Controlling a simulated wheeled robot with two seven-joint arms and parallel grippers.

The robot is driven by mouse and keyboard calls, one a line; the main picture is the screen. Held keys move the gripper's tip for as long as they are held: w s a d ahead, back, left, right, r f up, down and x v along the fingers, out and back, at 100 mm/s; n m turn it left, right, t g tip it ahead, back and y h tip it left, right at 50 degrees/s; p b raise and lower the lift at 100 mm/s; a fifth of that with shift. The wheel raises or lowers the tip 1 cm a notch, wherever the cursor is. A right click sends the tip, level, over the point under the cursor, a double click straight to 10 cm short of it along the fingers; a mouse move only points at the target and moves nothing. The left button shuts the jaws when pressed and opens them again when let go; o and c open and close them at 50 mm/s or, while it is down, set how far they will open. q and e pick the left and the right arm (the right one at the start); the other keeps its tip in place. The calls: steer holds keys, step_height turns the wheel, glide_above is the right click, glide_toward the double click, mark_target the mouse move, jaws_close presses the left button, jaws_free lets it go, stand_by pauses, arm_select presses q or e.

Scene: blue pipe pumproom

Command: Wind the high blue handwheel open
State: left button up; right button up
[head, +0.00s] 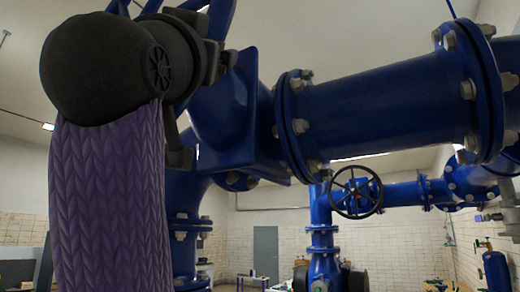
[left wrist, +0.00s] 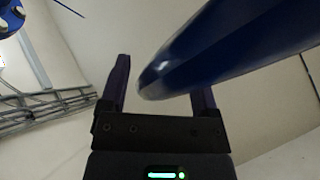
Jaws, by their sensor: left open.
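The high blue handwheel (head: 222,16) shows only in part at the top of the head view, cut off by the frame and partly covered by my left arm. In the left wrist view a thick blue bar, which looks like part of the handwheel (left wrist: 235,48), slants in from the upper right. Its rounded end lies between the two fingers of my left gripper (left wrist: 163,78). The fingers are apart. The bar overlaps the right fingertip, and I cannot tell whether it touches either finger. My right gripper is not in view.
A large blue flanged pipe (head: 385,105) runs right from the blue valve body (head: 218,105), close beside my left arm. A black handwheel (head: 356,192) sits lower and farther back. A blue gas cylinder (head: 497,270) stands at the lower right. A grey door (head: 266,252) is far behind.

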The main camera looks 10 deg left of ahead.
arm_select(q)
steer(key=shift+w, duration=0.1)
jaws_close()
stand_by(0.3)
stand_by(1.1)
